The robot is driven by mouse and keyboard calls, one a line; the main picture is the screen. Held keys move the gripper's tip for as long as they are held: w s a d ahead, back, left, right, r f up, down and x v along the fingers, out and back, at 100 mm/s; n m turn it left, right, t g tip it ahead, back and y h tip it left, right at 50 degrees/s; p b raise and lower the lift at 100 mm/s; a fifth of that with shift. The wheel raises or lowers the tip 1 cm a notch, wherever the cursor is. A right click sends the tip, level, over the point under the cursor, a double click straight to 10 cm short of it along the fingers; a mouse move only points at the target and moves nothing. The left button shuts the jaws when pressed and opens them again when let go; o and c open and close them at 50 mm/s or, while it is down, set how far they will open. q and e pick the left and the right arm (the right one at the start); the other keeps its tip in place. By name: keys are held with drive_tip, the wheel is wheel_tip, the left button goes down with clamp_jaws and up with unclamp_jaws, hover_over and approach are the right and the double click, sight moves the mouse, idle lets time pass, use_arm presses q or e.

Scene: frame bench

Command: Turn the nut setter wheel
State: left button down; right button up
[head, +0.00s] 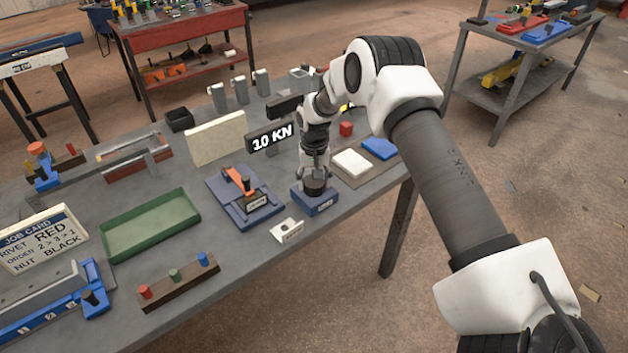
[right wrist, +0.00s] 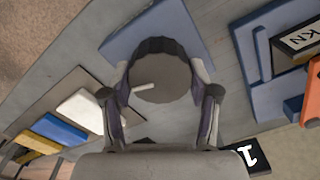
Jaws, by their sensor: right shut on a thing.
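The nut setter wheel (right wrist: 168,72) is a dark round ribbed knob with a white pointer mark on its left side in the right wrist view. It sits on a blue base (head: 316,203) near the right front edge of the bench in the head view. My right gripper (head: 315,180) points down over it, with its fingers on either side of the wheel. In the right wrist view the gripper (right wrist: 161,84) is shut on the wheel's rim. In the head view the gripper hides much of the wheel. My left gripper is not in view.
A blue fixture with an orange lever (head: 245,195) stands left of the wheel. A small white label plate (head: 287,230) lies in front. A "10 KN" sign (head: 270,137) stands behind. White (head: 350,162) and blue (head: 379,149) blocks lie to the right. A green tray (head: 150,224) is farther left.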

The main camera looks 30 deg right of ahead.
drive_tip(key=shift+s+f+m, duration=0.15)
drive_tip(key=shift+f+m, duration=0.05)
drive_tip(key=shift+m, duration=0.3)
drive_tip(key=o, duration=1.2)
drive_tip(key=shift+c, duration=0.2)
drive_tip(key=shift+r, duration=0.15)
drive_tip(key=shift+w+r, duration=0.2)
drive_tip(key=shift+r, duration=0.15)
wheel_tip(320, 180, up, 11)
drive_tip(key=shift+s, duration=0.1)
